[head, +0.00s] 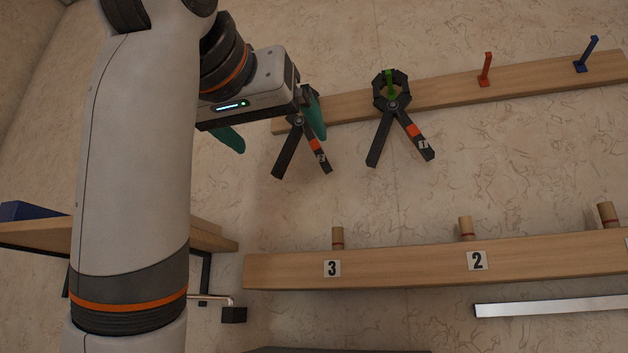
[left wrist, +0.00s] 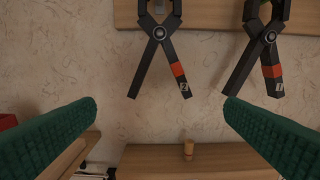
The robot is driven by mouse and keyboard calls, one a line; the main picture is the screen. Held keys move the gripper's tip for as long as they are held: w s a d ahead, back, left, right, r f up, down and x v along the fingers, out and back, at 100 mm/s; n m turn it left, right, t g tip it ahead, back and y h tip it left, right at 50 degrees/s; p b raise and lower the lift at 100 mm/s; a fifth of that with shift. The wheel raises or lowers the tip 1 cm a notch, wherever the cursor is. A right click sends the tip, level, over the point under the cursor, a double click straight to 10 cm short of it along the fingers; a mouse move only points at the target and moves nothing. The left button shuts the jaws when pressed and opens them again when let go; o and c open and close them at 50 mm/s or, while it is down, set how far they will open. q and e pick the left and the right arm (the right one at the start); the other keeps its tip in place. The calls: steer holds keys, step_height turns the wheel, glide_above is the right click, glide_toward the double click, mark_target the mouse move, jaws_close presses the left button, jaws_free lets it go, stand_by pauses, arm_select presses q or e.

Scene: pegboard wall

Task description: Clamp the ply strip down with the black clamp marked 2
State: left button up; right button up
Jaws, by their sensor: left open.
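The black clamp marked 2 (left wrist: 159,38) hangs from the upper wooden rail in the left wrist view, handles down, with an orange band and the label on its right handle. In the head view the clamp (head: 288,155) is partly hidden behind my left gripper (head: 270,125). My left gripper is open and empty, its green fingers spread. In the left wrist view the gripper (left wrist: 161,103) has its fingertips apart, with the clamp's handles above and between them; no contact shows. I cannot pick out the ply strip in either view. My right gripper is not in view.
A similar clamp marked 1 (head: 397,118) hangs just to the right on a green peg. Red (head: 486,69) and blue (head: 586,56) pegs are free. A lower rail (head: 400,270) carries wooden pegs and number labels. A wooden top (head: 215,237) stands at left.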

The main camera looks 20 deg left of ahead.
mark_target(300, 122)
arm_select(q)
steer(key=shift+w+d+p, duration=0.15)
steer(key=shift+w+p, duration=1.55)
steer(key=shift+w, duration=3.15)
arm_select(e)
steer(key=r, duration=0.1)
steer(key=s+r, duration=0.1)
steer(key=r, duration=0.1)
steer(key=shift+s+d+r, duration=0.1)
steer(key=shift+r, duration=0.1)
arm_select(q)
steer(key=shift+c, duration=0.3)
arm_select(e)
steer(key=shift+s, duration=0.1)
arm_select(q)
steer(key=c, duration=1.9)
steer(key=shift+o, duration=0.2)
steer(key=shift+r, duration=0.15)
